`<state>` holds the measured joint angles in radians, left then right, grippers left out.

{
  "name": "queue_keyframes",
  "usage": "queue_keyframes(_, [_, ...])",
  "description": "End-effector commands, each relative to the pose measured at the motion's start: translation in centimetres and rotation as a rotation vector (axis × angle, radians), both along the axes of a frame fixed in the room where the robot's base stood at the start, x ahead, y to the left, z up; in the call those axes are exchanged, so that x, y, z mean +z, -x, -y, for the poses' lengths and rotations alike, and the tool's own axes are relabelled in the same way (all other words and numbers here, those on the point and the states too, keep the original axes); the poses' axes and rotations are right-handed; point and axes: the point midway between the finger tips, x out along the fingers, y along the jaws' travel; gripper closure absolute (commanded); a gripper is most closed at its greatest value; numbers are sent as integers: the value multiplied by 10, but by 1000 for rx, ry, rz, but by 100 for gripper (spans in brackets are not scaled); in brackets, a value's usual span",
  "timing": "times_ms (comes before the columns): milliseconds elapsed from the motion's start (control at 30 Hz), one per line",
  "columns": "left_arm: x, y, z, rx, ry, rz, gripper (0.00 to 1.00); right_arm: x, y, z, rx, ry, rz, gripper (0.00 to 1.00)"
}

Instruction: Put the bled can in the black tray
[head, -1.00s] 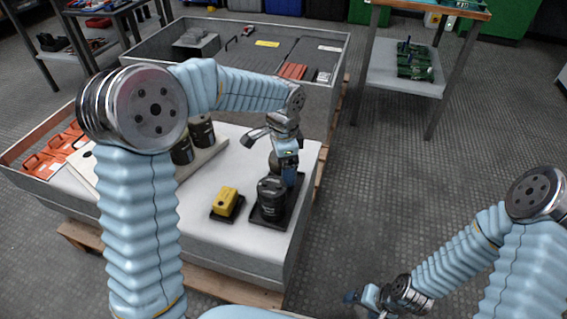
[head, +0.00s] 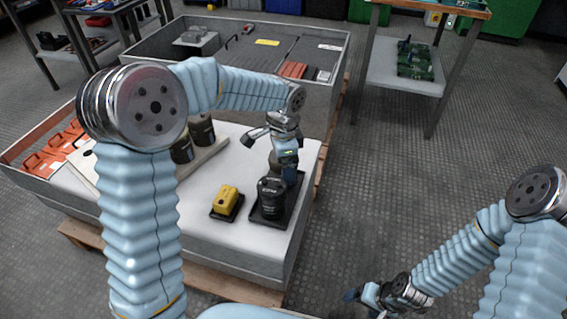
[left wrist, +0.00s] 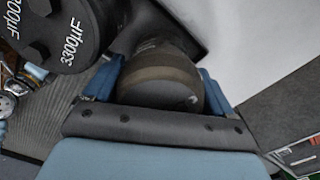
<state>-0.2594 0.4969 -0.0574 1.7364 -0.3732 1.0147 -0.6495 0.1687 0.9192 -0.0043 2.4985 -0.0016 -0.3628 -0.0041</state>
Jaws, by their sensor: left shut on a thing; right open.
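The black tray (head: 258,219) lies near the front right corner of the white bench top. A black can (head: 271,198) stands upright on its front part. My left gripper (head: 287,160) is just behind that can, over the tray's back part. In the left wrist view its blue fingers (left wrist: 158,85) are shut on a dark can (left wrist: 160,72) with a brownish band. Beside it are the standing can's top (left wrist: 62,35), marked 3300µF, and the black tray (left wrist: 185,22). I cannot tell whether the held can touches the tray. My right gripper (head: 353,296) is open and empty, low over the floor.
A yellow box (head: 227,198) on a small black base sits left of the tray. More dark cans (head: 202,130) stand on a pale board, partly behind my left arm. Orange parts (head: 45,160) lie at the far left.

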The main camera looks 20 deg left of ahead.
Motion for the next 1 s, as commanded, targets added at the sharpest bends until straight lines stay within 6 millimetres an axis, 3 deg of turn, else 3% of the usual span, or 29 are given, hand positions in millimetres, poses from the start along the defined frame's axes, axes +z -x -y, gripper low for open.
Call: queue_keyframes(1000, [-9,0,0,0,1,0,69,-2,0,0,0,0,0,21])
